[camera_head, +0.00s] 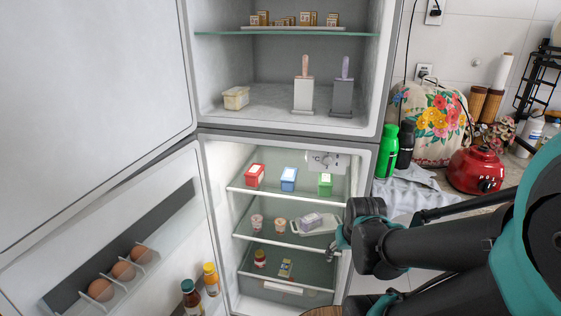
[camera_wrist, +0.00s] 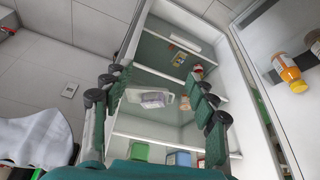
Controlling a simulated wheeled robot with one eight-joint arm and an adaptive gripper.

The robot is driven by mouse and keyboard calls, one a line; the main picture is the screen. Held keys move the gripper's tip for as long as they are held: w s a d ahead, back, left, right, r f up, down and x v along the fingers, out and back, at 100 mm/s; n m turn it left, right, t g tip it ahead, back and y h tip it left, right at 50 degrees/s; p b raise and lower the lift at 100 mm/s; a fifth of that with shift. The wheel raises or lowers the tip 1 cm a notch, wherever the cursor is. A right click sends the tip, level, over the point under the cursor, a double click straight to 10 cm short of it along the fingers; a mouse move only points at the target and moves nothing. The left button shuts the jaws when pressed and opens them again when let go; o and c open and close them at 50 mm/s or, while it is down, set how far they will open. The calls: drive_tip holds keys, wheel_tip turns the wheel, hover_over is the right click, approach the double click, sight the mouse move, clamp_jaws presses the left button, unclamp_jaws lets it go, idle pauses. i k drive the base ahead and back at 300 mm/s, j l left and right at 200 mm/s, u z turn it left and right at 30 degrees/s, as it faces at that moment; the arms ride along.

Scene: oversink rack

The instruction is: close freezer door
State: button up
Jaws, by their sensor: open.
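The upper door (camera_head: 90,70) of the refrigerator stands wide open at the left in the head view. The upper compartment (camera_head: 270,104), which looks like the freezer, is open and holds popsicle-shaped items and small boxes. The lower door (camera_head: 75,237) is also open and carries eggs and bottles; part of it shows in the wrist view (camera_wrist: 285,120). My gripper (camera_head: 337,243) is in front of the right side of the lower compartment, away from both doors. In the wrist view my gripper (camera_wrist: 158,92) has its fingers spread with nothing held between them.
The lit lower compartment holds a red box (camera_head: 254,175), a blue box (camera_head: 289,178), a green box (camera_head: 325,183) and a tray (camera_head: 300,229) with a purple package. At the right, a counter holds a green bottle (camera_head: 387,152) and a red appliance (camera_head: 477,170).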

sight(92, 92)
drive_tip(key=k+u, duration=0.45)
drive_tip(key=k+j+u, duration=0.15)
drive_tip(key=k+u, duration=0.25)
drive_tip(key=k, duration=0.25)
